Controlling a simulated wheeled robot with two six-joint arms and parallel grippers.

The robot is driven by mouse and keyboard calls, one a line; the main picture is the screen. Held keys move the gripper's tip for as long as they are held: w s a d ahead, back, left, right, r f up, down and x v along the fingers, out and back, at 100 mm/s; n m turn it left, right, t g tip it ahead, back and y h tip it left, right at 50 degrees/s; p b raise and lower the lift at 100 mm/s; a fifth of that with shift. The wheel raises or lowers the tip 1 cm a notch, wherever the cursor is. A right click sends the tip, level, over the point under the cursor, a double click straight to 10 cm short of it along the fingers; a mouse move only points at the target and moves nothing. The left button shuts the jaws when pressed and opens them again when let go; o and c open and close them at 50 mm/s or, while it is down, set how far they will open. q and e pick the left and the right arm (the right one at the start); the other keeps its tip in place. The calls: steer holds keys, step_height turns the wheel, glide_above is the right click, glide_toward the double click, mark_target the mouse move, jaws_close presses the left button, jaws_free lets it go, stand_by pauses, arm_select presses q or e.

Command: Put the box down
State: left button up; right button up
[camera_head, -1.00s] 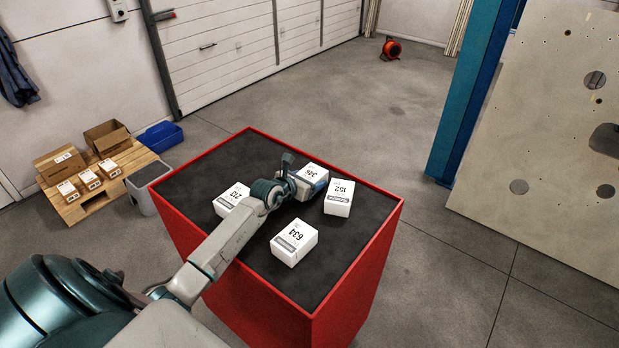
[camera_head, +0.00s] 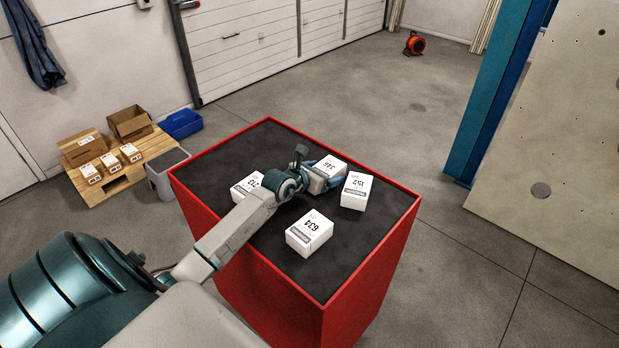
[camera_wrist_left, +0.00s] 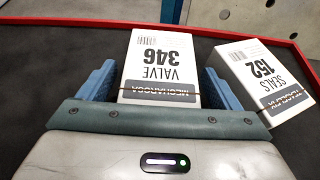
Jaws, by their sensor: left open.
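A white box labelled VALVE 346 (camera_head: 331,169) is on the dark top of the red cabinet (camera_head: 365,262), near its far side. My left gripper (camera_head: 318,176) reaches over the cabinet to this box. In the left wrist view, the open fingers stand on either side of the 346 box (camera_wrist_left: 160,62), with a gap visible at the left finger. The right finger is close to the box; contact there is unclear. The underside of the box is hidden. My right gripper is not in view.
A box labelled SEALS 152 (camera_head: 357,191) stands close right of the 346 box. Box 634 (camera_head: 310,234) is nearer, and box 213 (camera_head: 243,188) is partly behind my arm. A pallet (camera_head: 118,184) with cartons and a grey bin (camera_head: 163,178) are left of the cabinet.

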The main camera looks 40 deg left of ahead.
arm_select(q)
steer(key=b+v, duration=0.2)
steer(key=v, duration=0.7)
steer(key=shift+s+r, duration=0.15)
steer(key=shift+s, duration=0.3)
